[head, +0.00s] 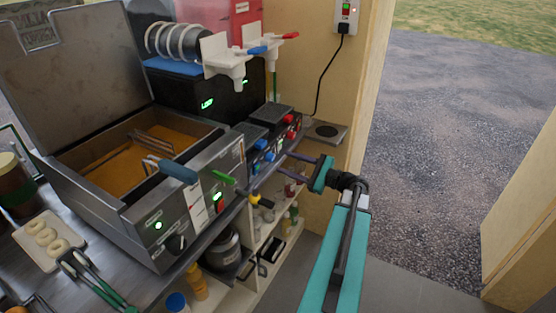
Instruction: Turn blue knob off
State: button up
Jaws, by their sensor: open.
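Red knobs (290,126) sit on a similar box just behind. The fryer (150,195) with orange oil and a raised lid stands at left. Shelves (262,240) with bottles lie below. Open ground is at right.

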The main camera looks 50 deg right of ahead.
aim_at(273, 159)
jog(key=shift+p+x, duration=0.35)
jog(key=shift+x, duration=2)
jog(key=c, duration=0.9)
jog(key=shift+s+a, duration=0.1)
jog(key=shift+a, duration=0.25)
jog(key=shift+c, duration=0.8)
jog(key=shift+d+f, duration=0.1)
jog(key=shift+d, duration=0.2)
